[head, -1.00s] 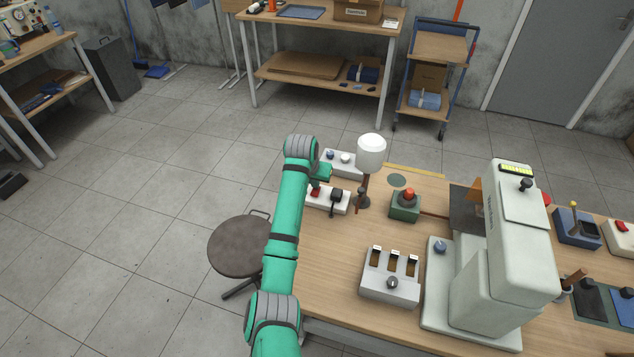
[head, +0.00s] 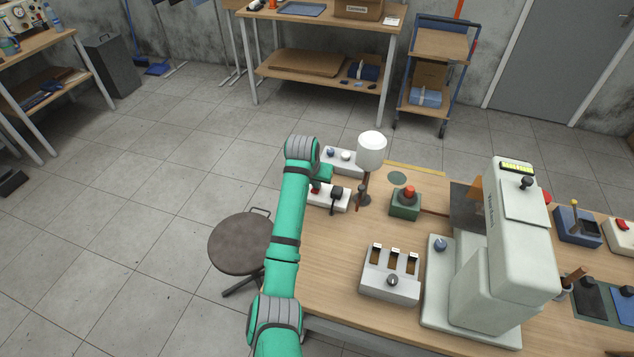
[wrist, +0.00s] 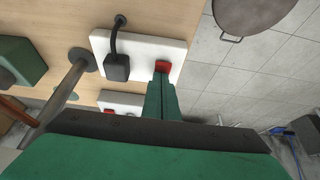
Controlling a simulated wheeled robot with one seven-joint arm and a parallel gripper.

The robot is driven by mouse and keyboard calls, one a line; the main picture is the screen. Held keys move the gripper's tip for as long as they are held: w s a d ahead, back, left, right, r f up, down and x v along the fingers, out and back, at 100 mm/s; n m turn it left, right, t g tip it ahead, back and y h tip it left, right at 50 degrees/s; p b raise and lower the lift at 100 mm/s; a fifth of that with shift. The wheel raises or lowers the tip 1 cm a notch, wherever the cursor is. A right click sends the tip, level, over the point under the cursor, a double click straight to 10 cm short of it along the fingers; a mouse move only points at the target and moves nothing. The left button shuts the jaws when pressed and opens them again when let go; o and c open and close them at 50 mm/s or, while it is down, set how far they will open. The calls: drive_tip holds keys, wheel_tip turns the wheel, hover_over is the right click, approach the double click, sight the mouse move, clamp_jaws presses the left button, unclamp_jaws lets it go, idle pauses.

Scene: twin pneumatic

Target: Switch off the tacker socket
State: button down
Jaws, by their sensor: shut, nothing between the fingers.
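A white socket box (head: 326,198) lies near the left edge of the workbench, with a red rocker switch (head: 315,191) and a black plug (head: 336,192) with a cable. In the wrist view the box (wrist: 140,46) has the plug (wrist: 117,67) left of the red switch (wrist: 163,66). No label naming the tacker is readable. My gripper (wrist: 161,80) is shut and empty, its fingertips at the near edge of the red switch, covering part of it. They appear to touch it, but contact is not certain. In the head view my gripper (head: 316,184) is just above the switch.
A lamp with a white shade (head: 371,151) stands right of the socket box. A green box with a red button (head: 405,206) and a grey switch unit (head: 389,284) are further right. A stool (head: 239,243) stands left.

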drive_tip(key=shift+a, duration=0.1)
drive_tip(key=shift+r, duration=0.25)
wheel_tip(320, 180, up, 13)
drive_tip(key=s, duration=0.2)
drive_tip(key=shift+s+a+r, duration=0.15)
drive_tip(key=shift+s+a, duration=0.1)
drive_tip(key=shift+w, duration=0.15)
